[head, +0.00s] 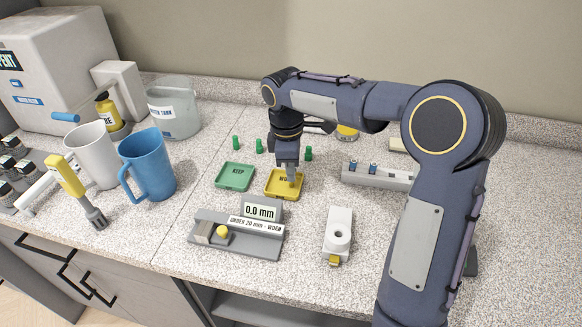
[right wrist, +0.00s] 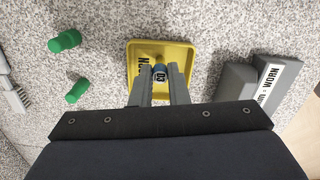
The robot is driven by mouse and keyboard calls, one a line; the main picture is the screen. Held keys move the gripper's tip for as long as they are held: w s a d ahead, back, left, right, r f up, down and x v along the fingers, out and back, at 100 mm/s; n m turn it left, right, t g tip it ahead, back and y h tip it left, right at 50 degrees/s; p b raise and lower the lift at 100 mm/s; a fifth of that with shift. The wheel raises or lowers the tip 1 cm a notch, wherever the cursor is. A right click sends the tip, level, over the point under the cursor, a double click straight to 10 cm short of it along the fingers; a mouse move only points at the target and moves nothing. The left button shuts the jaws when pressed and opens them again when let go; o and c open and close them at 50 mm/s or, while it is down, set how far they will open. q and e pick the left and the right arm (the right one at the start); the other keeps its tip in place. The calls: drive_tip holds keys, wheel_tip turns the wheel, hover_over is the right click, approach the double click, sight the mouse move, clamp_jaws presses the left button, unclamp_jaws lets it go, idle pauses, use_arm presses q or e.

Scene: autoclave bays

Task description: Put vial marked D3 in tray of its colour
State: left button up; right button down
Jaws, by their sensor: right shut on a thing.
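My right gripper (head: 291,178) points down over the yellow tray (head: 272,192), which bears a partly hidden label. In the right wrist view its two fingers (right wrist: 160,85) are shut on a small vial (right wrist: 160,72) with a blue part and a white marked face. The mark is too small to read surely. The vial is over the yellow tray (right wrist: 185,52); I cannot tell whether it touches the tray floor. A green tray (head: 235,187) marked KEEP lies to the left. Two blue-topped pieces (head: 373,168) stand in a grey rack (head: 400,180). My left gripper is not in view.
A gauge block (head: 270,244) reading 0.0 mm stands in front of the trays, beside a white holder (head: 338,232). Several green pegs (head: 258,146) stand behind. A blue jug (head: 150,170), white jug (head: 92,155) and yellow-handled tool (head: 75,180) are at left.

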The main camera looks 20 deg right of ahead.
drive_tip(key=c, duration=1.4)
unclamp_jaws()
drive_tip(key=shift+f, duration=0.1)
wheel_tip(320, 180, up, 12)
drive_tip(key=p, duration=0.2)
drive_tip(key=s+f+m+t+y, duration=0.1)
drive_tip(key=s+f+m, duration=0.1)
drive_tip(key=s, duration=0.4)
drive_tip(key=s+f+m+t+y, duration=0.1)
drive_tip(key=s+m, duration=0.3)
drive_tip(key=s, duration=0.3)
drive_tip(key=s+f+m+t+y, duration=0.1)
drive_tip(key=s+f+m, duration=0.1)
drive_tip(key=s, duration=0.5)
drive_tip(key=shift+s+a+f+m+t+y+b, duration=0.2)
drive_tip(key=shift+s+f+m+t+y+b, duration=0.15)
drive_tip(key=shift+m, duration=0.45)
drive_tip(key=s+f+m, duration=0.1)
drive_tip(key=s+a+f+m+t, duration=0.2)
drive_tip(key=s, duration=0.1)
drive_tip(key=shift+f+m+y, duration=0.25)
drive_tip(key=shift+m+y, duration=0.1)
drive_tip(key=shift+m, duration=0.05)
drive_tip(key=shift+s+a+f+m, duration=0.2)
drive_tip(key=shift+s+f+m, duration=0.1)
drive_tip(key=shift+f+m, duration=0.1)
